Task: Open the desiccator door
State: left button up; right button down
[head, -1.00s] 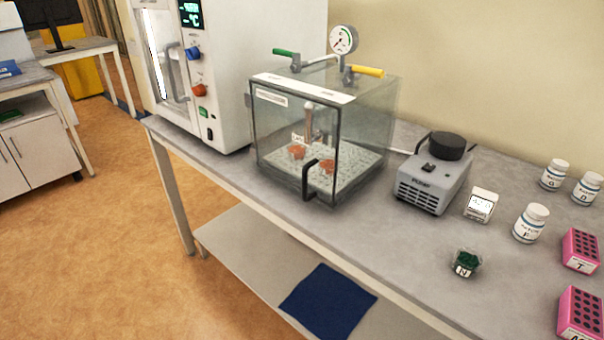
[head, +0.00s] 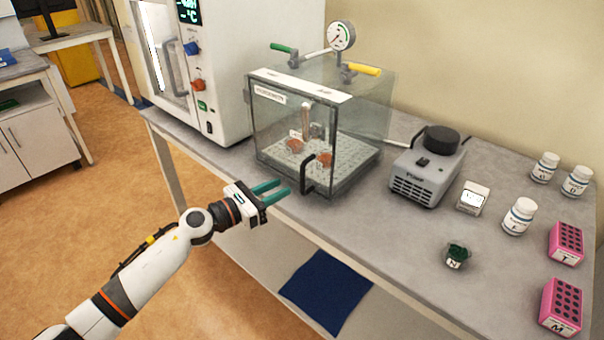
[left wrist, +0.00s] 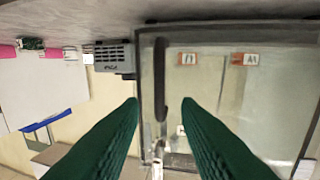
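The desiccator (head: 345,110) is a clear box on the bench, and its front door (head: 285,140) looks shut. A black door handle (head: 309,174) stands at the door's right edge. My left gripper (head: 272,191) is in front of the door, left of the handle and apart from it, with its green fingers pointing at the handle. In the left wrist view the fingers (left wrist: 160,105) are spread and empty, and the dark handle (left wrist: 160,80) shows between and beyond them. Two orange-red samples (head: 295,146) are inside. My right gripper is not in view.
A white oven (head: 225,80) stands left of the desiccator. A grey pump (head: 427,175) stands close on its right. Bottles, pink racks (head: 562,305) and a small green-filled container (head: 457,256) are farther right. The bench's front edge (head: 350,260) runs below the gripper.

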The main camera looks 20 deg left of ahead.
aim_at(302, 190)
pick_arm(q)
jog(key=p+x, duration=0.1)
jog(key=x, duration=0.7)
jog(key=shift+d, duration=0.1)
jog(key=shift+c, duration=0.2)
grip_shut()
